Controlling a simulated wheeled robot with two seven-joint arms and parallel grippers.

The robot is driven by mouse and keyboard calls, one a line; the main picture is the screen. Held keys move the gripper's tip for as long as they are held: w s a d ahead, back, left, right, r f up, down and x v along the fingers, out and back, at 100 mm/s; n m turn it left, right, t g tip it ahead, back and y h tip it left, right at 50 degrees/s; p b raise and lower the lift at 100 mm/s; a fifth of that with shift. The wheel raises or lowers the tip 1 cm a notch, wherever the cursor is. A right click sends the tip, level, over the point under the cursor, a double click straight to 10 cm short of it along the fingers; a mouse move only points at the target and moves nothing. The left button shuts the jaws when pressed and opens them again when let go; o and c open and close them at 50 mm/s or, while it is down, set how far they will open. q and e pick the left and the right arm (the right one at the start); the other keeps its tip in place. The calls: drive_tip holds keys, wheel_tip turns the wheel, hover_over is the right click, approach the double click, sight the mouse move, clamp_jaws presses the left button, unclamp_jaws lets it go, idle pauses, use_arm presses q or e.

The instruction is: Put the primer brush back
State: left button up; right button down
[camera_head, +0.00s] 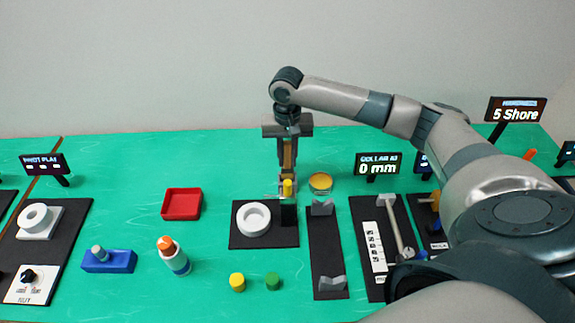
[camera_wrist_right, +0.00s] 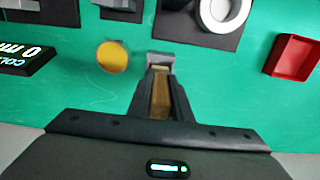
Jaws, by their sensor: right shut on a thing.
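My right gripper (camera_head: 287,183) points down at the black upright block (camera_head: 288,213) on the white ring's dark base. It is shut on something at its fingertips. A short yellow piece (camera_head: 287,187) shows at the fingertips just above the block. I take it to be the primer brush's handle, but I cannot tell whether it rests in the block. In the right wrist view the gripper (camera_wrist_right: 160,65) shows a brown strip between its dark fingers, and the held thing is mostly hidden. My left gripper is out of view.
An open tin with a yellow top (camera_head: 320,182) stands close right of the gripper. A white ring (camera_head: 254,218) lies to the left. A red tray (camera_head: 182,204), an orange-capped bottle (camera_head: 173,255), and yellow (camera_head: 237,282) and green (camera_head: 273,281) pieces stand on the green table.

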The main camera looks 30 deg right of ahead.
sight(287, 167)
drive_tip(key=shift+f+p, duration=0.6)
drive_tip(key=shift+f, duration=1.25)
drive_tip(key=shift+f, duration=0.1)
drive_tip(key=c, duration=1.6)
unclamp_jaws()
drive_tip(key=shift+r, duration=0.6)
wheel_tip(287, 167, up, 10)
drive_tip(key=b, duration=0.3)
drive_tip(key=shift+b, duration=0.3)
drive_tip(key=shift+r, duration=0.55)
